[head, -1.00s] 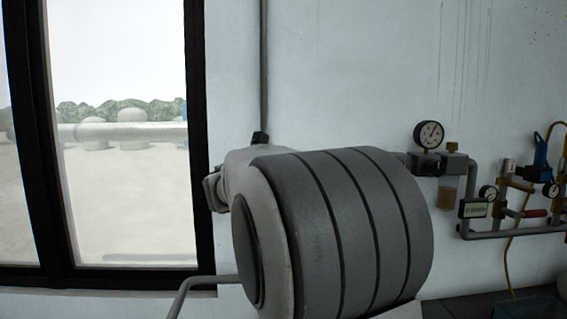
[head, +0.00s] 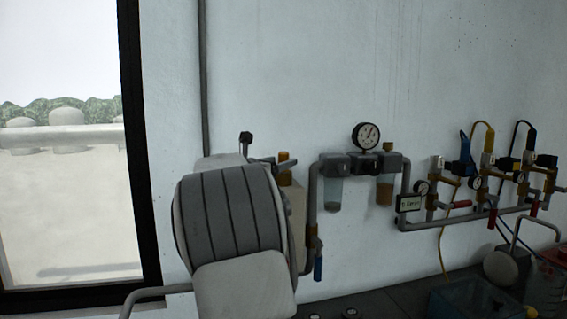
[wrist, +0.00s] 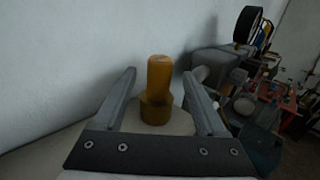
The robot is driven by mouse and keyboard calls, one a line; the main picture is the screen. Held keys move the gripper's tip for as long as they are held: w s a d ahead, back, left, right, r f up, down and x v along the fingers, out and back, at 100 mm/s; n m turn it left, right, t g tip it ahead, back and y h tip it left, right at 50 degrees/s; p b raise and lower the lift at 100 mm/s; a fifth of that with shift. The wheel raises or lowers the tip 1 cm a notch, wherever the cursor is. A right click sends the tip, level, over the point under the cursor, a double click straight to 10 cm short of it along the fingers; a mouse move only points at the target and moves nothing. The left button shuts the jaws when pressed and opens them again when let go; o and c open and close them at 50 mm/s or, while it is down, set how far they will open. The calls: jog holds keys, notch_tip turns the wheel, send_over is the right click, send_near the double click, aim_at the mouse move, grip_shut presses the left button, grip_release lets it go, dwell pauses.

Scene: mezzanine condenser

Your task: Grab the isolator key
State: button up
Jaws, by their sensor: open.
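An orange-yellow knob-like piece (wrist: 158,85), likely the isolator key, stands upright on a pale rounded top in the wrist view. It has a narrow upper part and a wider stepped base. My gripper (wrist: 158,76) is open, with one finger on each side of it and visible gaps between. The fingers do not appear to touch it. In the head view an orange piece (head: 284,158) shows just right of my grey arm, by the wall pipework. My arm hides most of the gripper there.
A pressure gauge (head: 366,136) sits above two filter bowls on the wall. A pipe manifold (head: 470,217) with valves and coloured hoses runs right. A blue bin (head: 465,300) stands below it. A dark-framed window (head: 140,150) is at left. The wall (wrist: 60,60) is close left of the gripper.

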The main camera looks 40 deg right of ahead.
jog(key=x, duration=0.2)
jog(key=shift+w+d, duration=0.1)
jog(key=shift+d, duration=0.15)
grip_shut()
